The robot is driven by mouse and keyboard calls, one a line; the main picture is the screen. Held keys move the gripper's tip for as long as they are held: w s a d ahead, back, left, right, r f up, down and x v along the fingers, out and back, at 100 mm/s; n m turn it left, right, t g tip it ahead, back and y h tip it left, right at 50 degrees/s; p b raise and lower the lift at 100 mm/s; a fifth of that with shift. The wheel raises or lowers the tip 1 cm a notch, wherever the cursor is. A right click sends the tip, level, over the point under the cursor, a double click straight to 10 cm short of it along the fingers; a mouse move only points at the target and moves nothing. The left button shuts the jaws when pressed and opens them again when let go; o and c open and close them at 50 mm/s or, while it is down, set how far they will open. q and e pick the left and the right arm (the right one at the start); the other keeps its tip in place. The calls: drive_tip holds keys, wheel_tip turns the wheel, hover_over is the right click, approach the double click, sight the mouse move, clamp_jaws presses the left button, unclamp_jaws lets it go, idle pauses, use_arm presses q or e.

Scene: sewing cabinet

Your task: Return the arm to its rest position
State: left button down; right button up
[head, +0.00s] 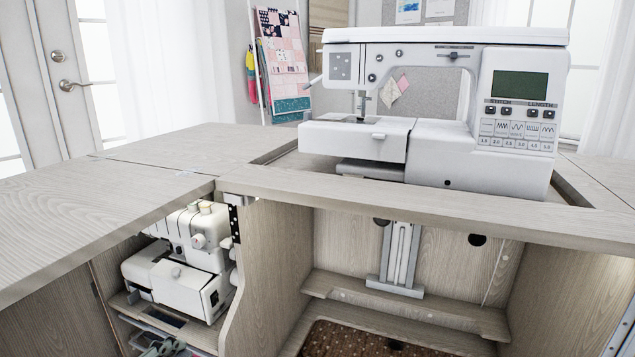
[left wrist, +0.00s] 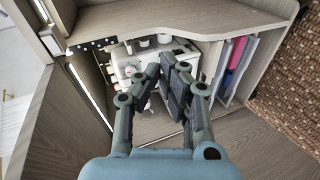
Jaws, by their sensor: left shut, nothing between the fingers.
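My left gripper (head: 163,346) shows only in part at the bottom edge of the head view, in front of the left compartment of the cabinet. In the left wrist view my left gripper (left wrist: 168,72) is shut and empty, its dark fingers close together. Beyond the fingers in that view is a white serger (left wrist: 127,62), partly covered by them. I cannot tell the exact distance between fingers and serger. The serger (head: 178,268) also stands on a shelf inside the left compartment in the head view. My right gripper is in neither view.
A wooden tabletop (head: 120,190) extends over the left compartment. A white sewing machine (head: 440,110) sits in the recess. A divider (head: 265,265) separates the compartments. Below the serger are flat items; the wrist view shows pink and blue folders (left wrist: 237,60). The right knee space is open.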

use_arm(q)
drive_tip(key=s+a+f+m+g+y, duration=0.25)
drive_tip(key=s+f+m+g, duration=0.6)
drive_tip(key=s+f, duration=1.55)
drive_tip(key=s+a+f+m+g+y, duration=0.1)
drive_tip(key=s+a+f+m+g, duration=0.15)
drive_tip(key=s, duration=0.35)
drive_tip(key=s+a+f+m+g+y, duration=0.1)
drive_tip(key=s+a+m+g, duration=0.15)
drive_tip(key=s, duration=0.35)
use_arm(e)
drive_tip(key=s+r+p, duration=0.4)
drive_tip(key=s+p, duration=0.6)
drive_tip(key=p, duration=0.3)
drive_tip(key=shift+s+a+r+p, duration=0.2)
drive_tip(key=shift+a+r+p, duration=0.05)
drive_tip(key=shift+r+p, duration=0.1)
use_arm(q)
drive_tip(key=s+r, duration=0.3)
drive_tip(key=s, duration=0.8)
drive_tip(key=shift+s+r, duration=0.25)
drive_tip(key=shift+r, duration=0.15)
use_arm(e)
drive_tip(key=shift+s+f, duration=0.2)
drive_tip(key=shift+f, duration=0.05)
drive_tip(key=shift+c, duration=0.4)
